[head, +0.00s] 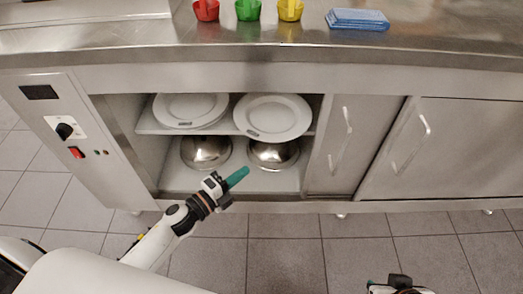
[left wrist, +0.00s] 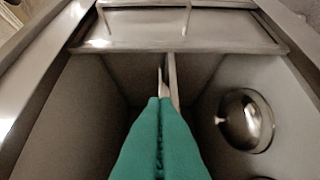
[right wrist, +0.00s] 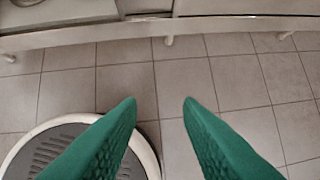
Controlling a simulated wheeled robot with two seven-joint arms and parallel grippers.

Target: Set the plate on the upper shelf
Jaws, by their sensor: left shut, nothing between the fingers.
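Two white plates lie on the upper shelf (head: 222,127) of the open cabinet. The left plate (head: 190,108) sits further back; the right plate (head: 273,116) reaches over the shelf's front edge. My left gripper (head: 238,177) is shut and empty, low in front of the opening, below the plates and apart from them. In the left wrist view its green fingers (left wrist: 160,110) are together, pointing toward the shelf, seen nearly edge-on. My right gripper (right wrist: 160,103) is open and empty above the floor; only a bit shows in the head view.
A sliding door (head: 330,150) closes the right side. Red, green and yellow cups (head: 248,10) and blue cloths (head: 357,19) are on the counter (head: 430,35).

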